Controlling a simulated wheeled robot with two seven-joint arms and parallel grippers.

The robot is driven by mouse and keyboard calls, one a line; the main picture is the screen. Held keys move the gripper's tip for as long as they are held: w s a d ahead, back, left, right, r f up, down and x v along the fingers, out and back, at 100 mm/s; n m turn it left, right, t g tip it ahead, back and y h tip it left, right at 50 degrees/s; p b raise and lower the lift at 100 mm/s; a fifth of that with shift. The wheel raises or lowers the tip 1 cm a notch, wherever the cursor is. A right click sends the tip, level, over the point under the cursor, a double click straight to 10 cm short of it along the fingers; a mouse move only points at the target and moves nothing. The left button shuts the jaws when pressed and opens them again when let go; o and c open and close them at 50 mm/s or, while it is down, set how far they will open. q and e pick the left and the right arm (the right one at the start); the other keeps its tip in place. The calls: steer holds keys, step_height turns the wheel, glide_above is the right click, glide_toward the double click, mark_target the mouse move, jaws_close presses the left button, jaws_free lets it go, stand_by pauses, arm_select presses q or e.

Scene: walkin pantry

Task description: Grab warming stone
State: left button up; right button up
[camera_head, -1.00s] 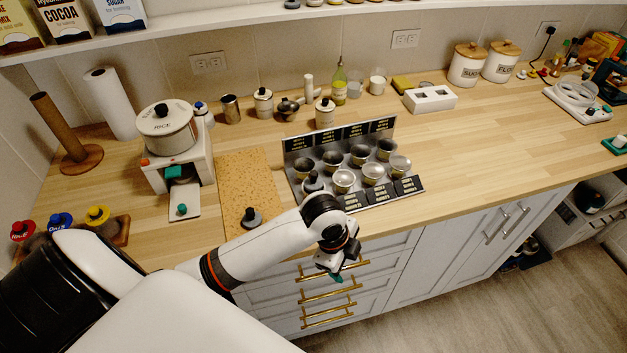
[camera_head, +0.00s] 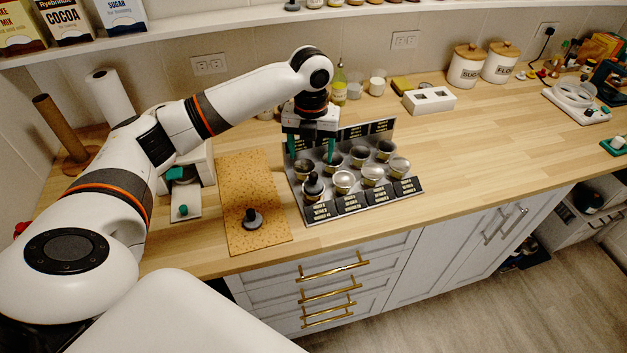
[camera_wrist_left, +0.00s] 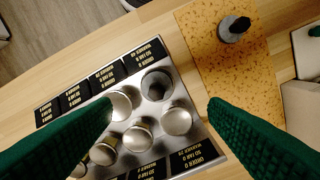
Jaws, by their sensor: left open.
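No object is clearly marked as the warming stone, and I cannot tell which one it is. A dark knobbed piece with a round grey base (camera_head: 252,218) stands on the cork mat; it also shows in the left wrist view (camera_wrist_left: 233,28). A similar dark knobbed piece (camera_head: 313,187) stands at the left front of the grey metal tray (camera_head: 303,208), which holds several metal cups. My left gripper (camera_head: 311,155) points down over the tray's back left part. Its green fingers are open with nothing between them, above the cups in the left wrist view (camera_wrist_left: 160,105).
The cork mat (camera_head: 240,180) lies left of the tray. A white appliance (camera_head: 205,165) stands left of the mat, partly behind my arm. A white two-hole box (camera_head: 430,99) stands at the back. The wooden counter (camera_head: 490,140) right of the tray is clear.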

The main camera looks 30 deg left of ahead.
mark_target(313, 174)
arm_select(q)
step_height(313, 174, down, 4)
steer(key=shift+r+p, duration=0.25)
steer(key=shift+p, duration=0.15)
steer(key=shift+f+p, duration=0.35)
steer(key=shift+f, duration=0.2)
steer(key=f, duration=0.1)
steer(key=f+p, duration=0.1)
steer(key=f, duration=0.1)
steer(key=shift+w+d+f, duration=0.15)
steer(key=shift+w+f, duration=0.05)
steer(key=shift+f, duration=0.55)
steer(key=shift+c, duration=0.4)
